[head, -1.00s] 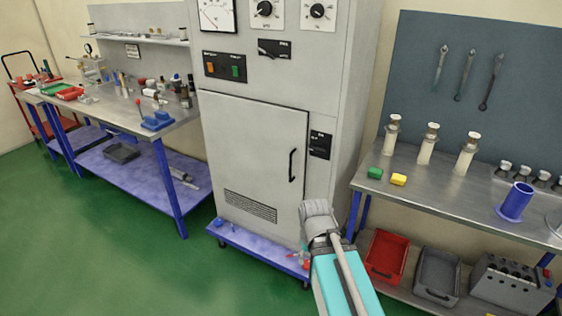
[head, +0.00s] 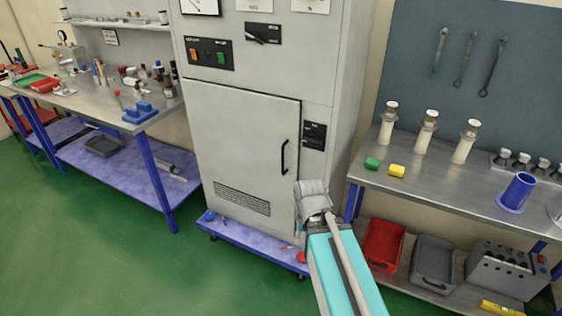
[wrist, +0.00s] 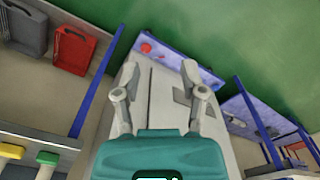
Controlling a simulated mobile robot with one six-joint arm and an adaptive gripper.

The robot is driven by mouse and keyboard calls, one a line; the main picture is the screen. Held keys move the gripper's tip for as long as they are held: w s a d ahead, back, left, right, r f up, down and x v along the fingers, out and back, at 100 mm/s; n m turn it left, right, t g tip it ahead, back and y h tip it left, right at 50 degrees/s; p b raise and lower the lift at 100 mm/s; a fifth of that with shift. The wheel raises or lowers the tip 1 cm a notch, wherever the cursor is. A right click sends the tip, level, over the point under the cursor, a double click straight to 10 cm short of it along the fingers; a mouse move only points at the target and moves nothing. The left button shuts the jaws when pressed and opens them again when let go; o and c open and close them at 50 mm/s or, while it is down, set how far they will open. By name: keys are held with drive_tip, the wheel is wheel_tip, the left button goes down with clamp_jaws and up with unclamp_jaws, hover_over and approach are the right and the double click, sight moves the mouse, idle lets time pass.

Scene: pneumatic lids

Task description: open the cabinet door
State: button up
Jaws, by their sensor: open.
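The grey cabinet door (head: 240,150) is shut flat against the cabinet front in the head view. It has a black vertical handle (head: 284,157) near its right edge and a vent grille low down. In the wrist view my gripper (wrist: 157,85) is open with its two fingers apart and nothing between them. The cabinet front (wrist: 152,100) lies beyond the fingers, seen upside down. In the head view my arm reaches up from the bottom, its end just below and right of the handle. The fingers are hidden there, and no contact with the handle shows.
A right bench (head: 440,190) holds white-capped cylinders, green and yellow blocks and a blue cup. A red bin (head: 383,246) and a grey bin (head: 432,264) sit below it. A left workbench (head: 150,125) carries tools. Green floor (head: 110,255) is clear in front of the cabinet.

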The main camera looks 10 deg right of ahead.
drive_tip(key=w+d+f+m+t+h+b, duration=0.35)
drive_tip(key=w+b, duration=0.25)
drive_tip(key=w, duration=0.3)
drive_tip(key=w+d+f+m+t+h+b, duration=0.2)
drive_tip(key=w+f+t+h+b, duration=0.15)
drive_tip(key=w+b, duration=0.35)
drive_tip(key=w+a+r+t+b, duration=0.1)
drive_tip(key=w+a+t+b, duration=0.3)
drive_tip(key=w, duration=0.4)
drive_tip(key=w+a+r+t+b, duration=0.1)
drive_tip(key=w+a+t+b, duration=0.4)
drive_tip(key=w, duration=0.4)
drive_tip(key=shift+a+h+b, duration=0.3)
drive_tip(key=shift+a+b, duration=0.4)
drive_tip(key=shift+a, duration=0.1)
drive_tip(key=shift+w+n, duration=0.1)
drive_tip(key=shift+n, duration=0.15)
hover_over(283, 172)
drive_tip(key=shift+w, duration=0.4)
drive_tip(key=shift+c, duration=0.3)
